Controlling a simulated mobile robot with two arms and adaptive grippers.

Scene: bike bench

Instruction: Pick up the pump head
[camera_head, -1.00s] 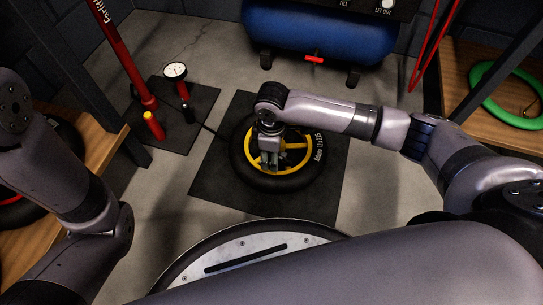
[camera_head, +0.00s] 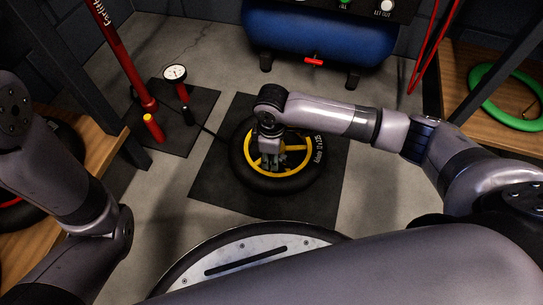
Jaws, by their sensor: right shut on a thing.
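My right gripper (camera_head: 270,163) is over the yellow-spoked wheel (camera_head: 298,178), pointing down among the spokes on its left side. Its jaws look closed together, and the pump head between them is too small and hidden to make out. A thin dark hose (camera_head: 212,132) runs from the red floor pump (camera_head: 128,58) toward the wheel and the gripper. The wheel has a black tyre and lies flat on a dark mat (camera_head: 325,206). My left arm is at the left edge, and its gripper is out of view.
A pressure gauge (camera_head: 175,73) stands by the pump on a second dark mat (camera_head: 198,104). A blue compressor tank (camera_head: 320,38) is at the back. Wooden shelves flank both sides, the right one holding a green tyre (camera_head: 490,98). Concrete floor between is clear.

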